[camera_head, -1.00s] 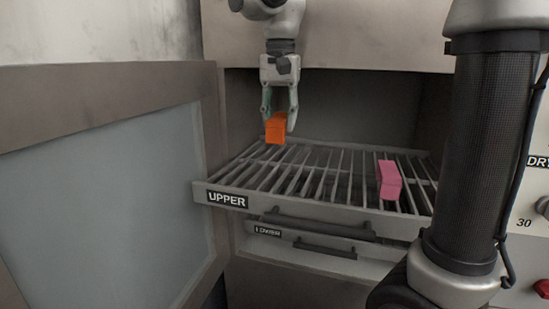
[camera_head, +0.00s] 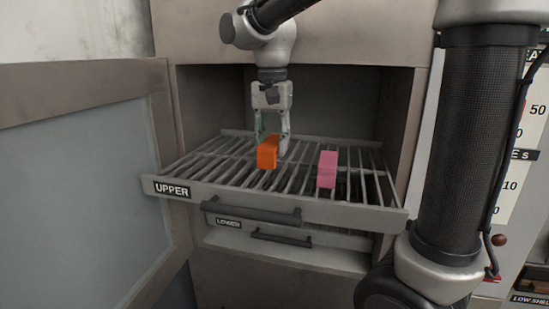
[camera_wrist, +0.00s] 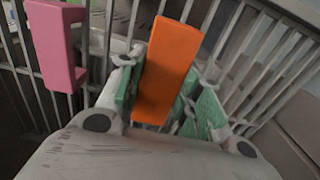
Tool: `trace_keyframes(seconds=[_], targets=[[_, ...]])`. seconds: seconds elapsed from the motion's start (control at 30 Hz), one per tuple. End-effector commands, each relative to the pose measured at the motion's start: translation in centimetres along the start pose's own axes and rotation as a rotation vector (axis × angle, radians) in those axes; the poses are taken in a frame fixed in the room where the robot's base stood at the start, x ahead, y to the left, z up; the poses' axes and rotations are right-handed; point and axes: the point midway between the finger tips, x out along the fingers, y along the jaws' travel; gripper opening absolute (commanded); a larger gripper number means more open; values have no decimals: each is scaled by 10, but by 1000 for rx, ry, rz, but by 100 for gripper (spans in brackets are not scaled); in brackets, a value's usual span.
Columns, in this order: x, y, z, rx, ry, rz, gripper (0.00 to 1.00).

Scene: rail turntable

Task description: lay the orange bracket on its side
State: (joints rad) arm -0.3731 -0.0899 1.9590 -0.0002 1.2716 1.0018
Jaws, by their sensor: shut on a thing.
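The orange bracket (camera_head: 267,152) is between the fingers of my gripper (camera_head: 272,138), over the left-middle part of the upper rack (camera_head: 290,203). In the wrist view the orange bracket (camera_wrist: 168,70) sits between the green finger pads of my gripper (camera_wrist: 160,100), which is shut on it. The rack's bars show behind it. The bracket looks upright, long side toward the head camera. I cannot tell whether its lower end touches the bars.
A pink bracket (camera_head: 327,169) stands on the rack to the right of the orange one, and shows at upper left in the wrist view (camera_wrist: 57,45). The cabinet door (camera_head: 75,190) stands open at left. Bare bars lie left of the orange bracket.

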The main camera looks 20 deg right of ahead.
Motion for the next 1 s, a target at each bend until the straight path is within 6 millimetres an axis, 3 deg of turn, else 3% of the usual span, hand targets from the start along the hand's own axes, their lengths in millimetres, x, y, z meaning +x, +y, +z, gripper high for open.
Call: trace_keyframes(seconds=[0.23,0.6,0.63,0.73,1.0], targets=[[34,1,0,0,-1,2,1],[38,0,0,0,-1,1,1],[39,0,0,0,-1,1,36],[38,0,0,0,-1,1,55],[38,0,0,0,-1,1,56]])
